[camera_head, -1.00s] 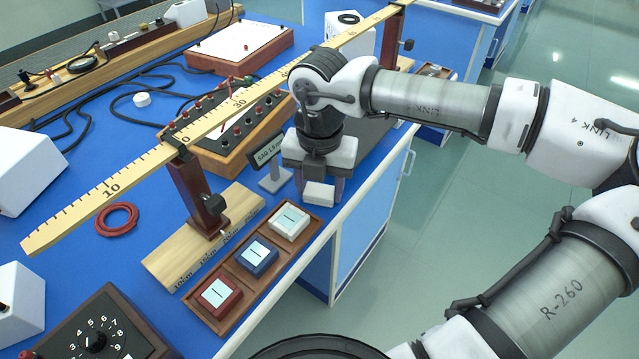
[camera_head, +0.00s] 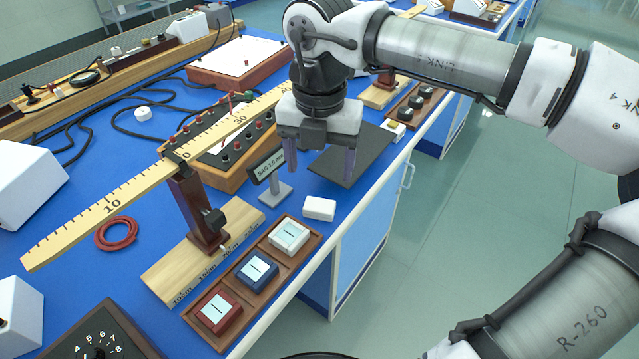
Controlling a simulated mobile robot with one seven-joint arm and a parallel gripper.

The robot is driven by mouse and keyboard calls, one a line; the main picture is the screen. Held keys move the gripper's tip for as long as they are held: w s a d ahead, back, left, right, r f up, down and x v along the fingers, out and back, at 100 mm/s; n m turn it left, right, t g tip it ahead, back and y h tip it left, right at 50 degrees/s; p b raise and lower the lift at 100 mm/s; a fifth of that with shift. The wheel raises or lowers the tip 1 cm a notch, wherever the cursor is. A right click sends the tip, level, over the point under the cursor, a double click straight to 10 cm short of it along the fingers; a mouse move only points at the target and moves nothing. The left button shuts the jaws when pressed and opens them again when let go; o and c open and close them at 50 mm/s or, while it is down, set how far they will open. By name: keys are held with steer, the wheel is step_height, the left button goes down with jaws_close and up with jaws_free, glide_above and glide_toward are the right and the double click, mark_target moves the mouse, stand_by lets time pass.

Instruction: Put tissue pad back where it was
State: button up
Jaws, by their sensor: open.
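A small white block, which I take to be the tissue pad (camera_head: 319,208), lies flat on the blue bench top near its front edge. It is just right of the wooden tray's far end and in front of the small sign stand. My gripper (camera_head: 320,160) points down above and behind the pad in the picture. Its two fingers are spread apart, with nothing between them, and do not touch the pad.
A wooden tray (camera_head: 200,333) holds a red, a blue and a white block. A sign stand (camera_head: 273,189) and a long ruler (camera_head: 130,200) on a post are left of my gripper. A dark mat (camera_head: 365,155) lies behind it. The floor at right is clear.

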steer(key=shift+r, duration=1.6)
